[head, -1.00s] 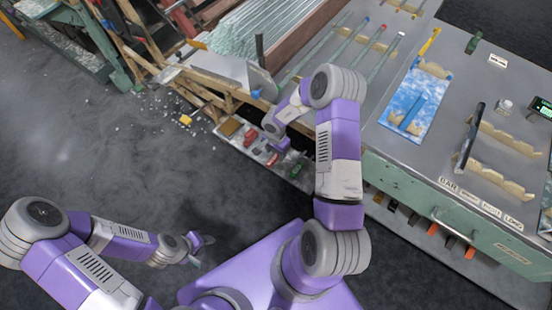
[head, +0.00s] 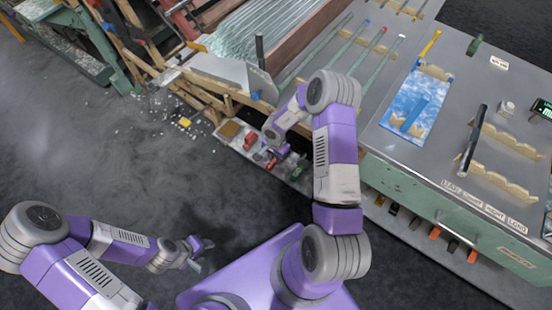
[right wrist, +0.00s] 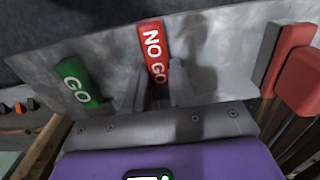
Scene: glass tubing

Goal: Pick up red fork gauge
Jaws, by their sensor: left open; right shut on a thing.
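The red fork gauge, marked NO GO (right wrist: 153,50), lies on a grey tray surface in the right wrist view. My right gripper (right wrist: 155,98) is shut on its near end, and the fingers hide that end. In the head view my right gripper is mostly hidden behind its own wrist above the low tray (head: 240,147). A green gauge marked GO (right wrist: 78,82) lies to the left of the red one, apart from my fingers. My left gripper (head: 204,252) is open and empty over the floor.
A red block-like object (right wrist: 298,80) stands right of my right gripper. The workbench (head: 385,165) is to the right, with glass tubes, wooden racks and a blue board (head: 417,106). Broken bits litter the floor on the left.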

